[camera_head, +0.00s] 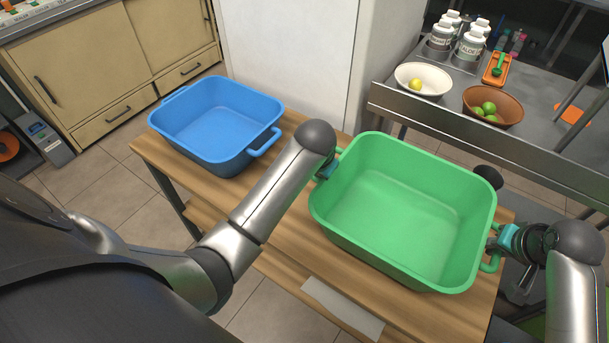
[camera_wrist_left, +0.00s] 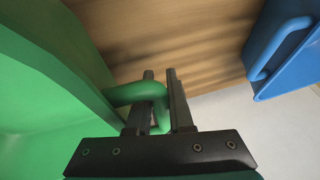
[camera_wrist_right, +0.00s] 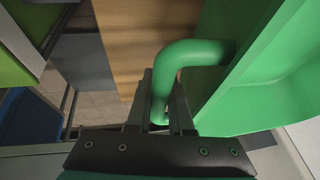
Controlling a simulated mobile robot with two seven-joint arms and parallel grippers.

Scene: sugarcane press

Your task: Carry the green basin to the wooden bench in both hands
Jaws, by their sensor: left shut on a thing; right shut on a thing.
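The green basin (camera_head: 405,205) is empty and roughly level over the right part of the wooden bench (camera_head: 285,235). I cannot tell whether its base touches the wood. My left gripper (camera_head: 326,168) is shut on the basin's left handle; the left wrist view shows the green handle (camera_wrist_left: 138,92) between the fingers. My right gripper (camera_head: 503,241) is shut on the right handle, and the right wrist view shows that handle (camera_wrist_right: 185,55) between its fingers. The basin's underside is hidden.
A blue basin (camera_head: 215,120) stands on the bench's left end, with bare wood between the two basins. A metal counter (camera_head: 450,125) behind holds a white bowl (camera_head: 422,80), a brown bowl (camera_head: 492,106) and several bottles. A pale plate (camera_head: 342,308) lies at the bench's front edge.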

